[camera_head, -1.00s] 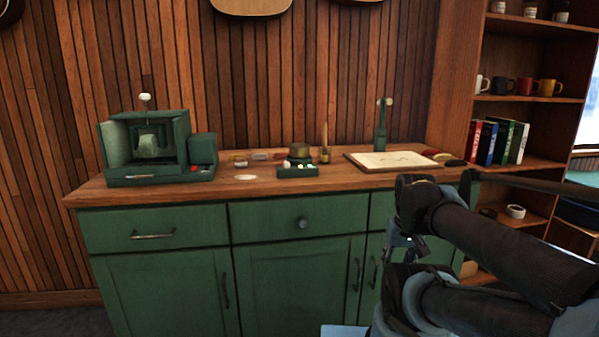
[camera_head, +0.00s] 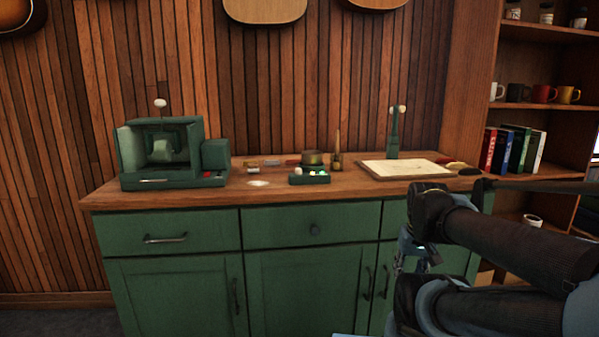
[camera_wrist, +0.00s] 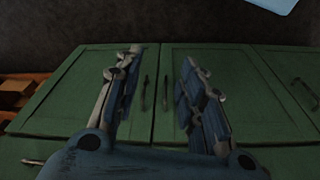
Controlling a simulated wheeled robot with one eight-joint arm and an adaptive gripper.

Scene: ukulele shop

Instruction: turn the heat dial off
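A green box-shaped machine (camera_head: 160,155) with an open front stands at the left of the wooden counter. A small red part (camera_head: 207,175) shows low on its right side. A small green unit (camera_head: 310,176) with a dark round top and small light-coloured parts sits mid-counter. I cannot tell which of these carries the heat dial, or its setting. My gripper shows in the wrist view (camera_wrist: 159,62), open and empty, with its fingers apart in front of the green cabinet doors. In the head view my folded arm is at the lower right, away from both devices.
The wooden counter (camera_head: 120,197) tops green cabinets (camera_head: 185,290) with protruding handles and a drawer knob. Shelves with mugs and books (camera_head: 513,150) stand at the right.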

